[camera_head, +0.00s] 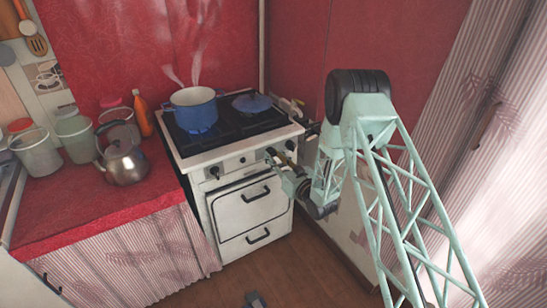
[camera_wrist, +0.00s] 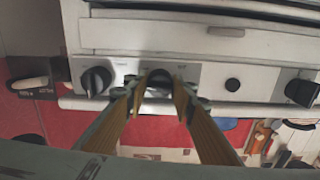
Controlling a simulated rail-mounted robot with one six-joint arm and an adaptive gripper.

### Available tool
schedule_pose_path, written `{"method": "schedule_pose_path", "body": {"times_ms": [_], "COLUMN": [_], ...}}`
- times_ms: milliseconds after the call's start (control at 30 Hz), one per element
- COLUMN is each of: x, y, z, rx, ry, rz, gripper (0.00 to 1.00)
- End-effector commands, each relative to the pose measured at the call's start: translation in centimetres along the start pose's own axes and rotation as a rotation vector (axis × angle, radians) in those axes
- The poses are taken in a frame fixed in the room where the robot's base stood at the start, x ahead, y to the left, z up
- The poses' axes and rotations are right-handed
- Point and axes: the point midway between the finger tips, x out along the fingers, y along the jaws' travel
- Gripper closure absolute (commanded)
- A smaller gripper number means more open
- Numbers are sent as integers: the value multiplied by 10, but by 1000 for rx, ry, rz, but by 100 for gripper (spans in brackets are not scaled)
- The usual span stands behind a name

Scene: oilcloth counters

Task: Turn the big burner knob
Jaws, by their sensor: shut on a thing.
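The white stove (camera_head: 250,215) has a row of black knobs on its front panel. My gripper (camera_head: 276,156) reaches this panel from the right, near its right end. In the wrist view, which shows the stove upside down, the two yellowish fingers of my gripper (camera_wrist: 158,96) are closed around a dark round knob (camera_wrist: 159,77). Another black knob (camera_wrist: 96,80) is to its left, a small black button (camera_wrist: 232,85) is to its right, and a further knob (camera_wrist: 301,92) is at the far right. The labels are too small to read.
A metal kettle (camera_head: 123,163) stands on the red counter (camera_head: 110,205) to the left. The oven door has a protruding handle (camera_head: 256,194).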

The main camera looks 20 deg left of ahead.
Motion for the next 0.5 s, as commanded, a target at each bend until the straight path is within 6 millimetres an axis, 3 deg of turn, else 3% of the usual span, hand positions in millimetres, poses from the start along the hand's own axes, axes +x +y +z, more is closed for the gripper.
{"method": "schedule_pose_path", "body": {"times_ms": [500], "x": [0], "y": [-1], "z": [0], "rx": [346], "ry": [1], "rz": [0], "gripper": [87]}}
